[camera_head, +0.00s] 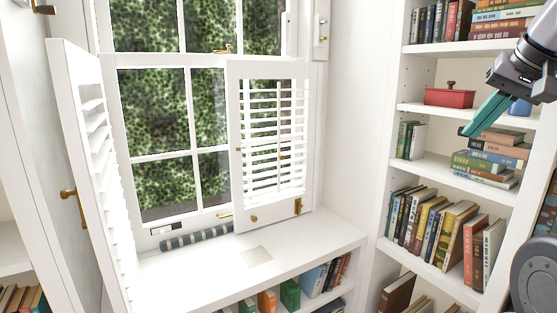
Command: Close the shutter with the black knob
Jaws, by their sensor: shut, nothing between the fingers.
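The left white louvred shutter (90,170) stands swung out from the window, seen nearly edge-on. A brass-coloured knob (68,193) shows on its side. The right white louvred shutter (235,185) stands in front of the right part of the window, at an angle to it. It has a small brass-coloured knob (254,218) low on its left and a brass fitting (298,205) low on its right. I cannot clearly make out a black knob on either shutter. My gripper (464,132), with teal fingers, is shut and empty at the right, in front of the bookcase, apart from both shutters.
A white sill (200,265) runs below the window, with a striped roll (197,236) lying on it. Books stand in shelves under it. A tall white bookcase (395,110) with books and a red box (449,96) is on the right. The space between gripper and shutters looks clear.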

